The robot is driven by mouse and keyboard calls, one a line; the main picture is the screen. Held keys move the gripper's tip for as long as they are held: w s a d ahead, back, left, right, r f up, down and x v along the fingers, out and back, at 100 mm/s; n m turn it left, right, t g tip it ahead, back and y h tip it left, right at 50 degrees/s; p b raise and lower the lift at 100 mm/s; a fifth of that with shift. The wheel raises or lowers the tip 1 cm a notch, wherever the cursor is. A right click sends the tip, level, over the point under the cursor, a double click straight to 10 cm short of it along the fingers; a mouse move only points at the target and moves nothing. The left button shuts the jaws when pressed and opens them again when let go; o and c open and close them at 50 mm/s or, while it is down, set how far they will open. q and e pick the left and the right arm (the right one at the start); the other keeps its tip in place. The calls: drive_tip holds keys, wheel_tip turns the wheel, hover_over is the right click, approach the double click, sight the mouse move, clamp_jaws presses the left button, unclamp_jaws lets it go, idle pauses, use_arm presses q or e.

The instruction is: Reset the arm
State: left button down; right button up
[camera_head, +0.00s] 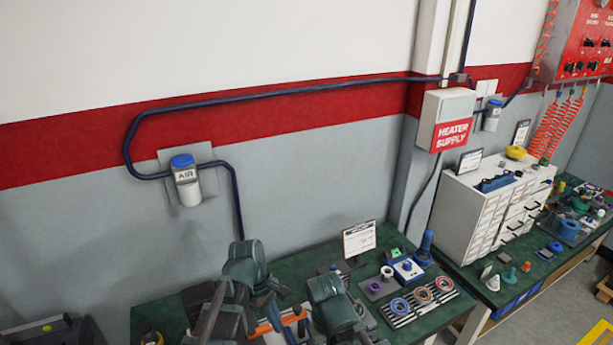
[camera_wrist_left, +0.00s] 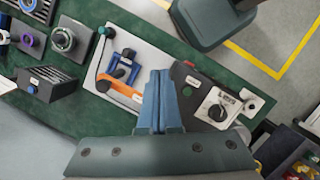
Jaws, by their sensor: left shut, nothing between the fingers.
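My left gripper (camera_wrist_left: 161,76) is shut and empty in the left wrist view, its blue-grey fingers together. It hangs above a green-topped bench (camera_wrist_left: 78,122). Beneath and around its tips are a white board (camera_wrist_left: 133,48) bearing a blue fixture (camera_wrist_left: 122,68) and an orange-handled tool (camera_wrist_left: 118,92). In the head view my dark arm links rise at the bottom centre in front of the bench (camera_head: 288,268), and the left fingertips cannot be made out there. My right gripper cannot be picked out in either view.
A labelled box with a knob (camera_wrist_left: 218,105) stands right of the fingers. Coloured rings on a rack (camera_head: 422,297), a blue-topped box (camera_head: 407,269) and a sign (camera_head: 359,239) stand on the bench. A white drawer cabinet (camera_head: 478,209) is farther right. The wall above is open.

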use_arm(q)
drive_tip(key=s+f+m+y+b, duration=0.2)
drive_tip(key=s+f+m+b, duration=0.1)
drive_tip(key=m, duration=0.4)
drive_tip(key=s+d+f+m+t+y+b, duration=0.1)
drive_tip(key=s+f+m+y+b, duration=0.1)
drive_tip(key=s+f+m+b, duration=0.2)
wheel_tip(320, 180, down, 3)
drive_tip(key=m+b, duration=0.2)
drive_tip(key=m, duration=0.2)
drive_tip(key=shift+s+d+m, duration=0.25)
drive_tip(key=shift+d+m, duration=0.05)
use_arm(e)
wheel_tip(320, 180, down, 9)
drive_tip(key=shift+f, duration=0.15)
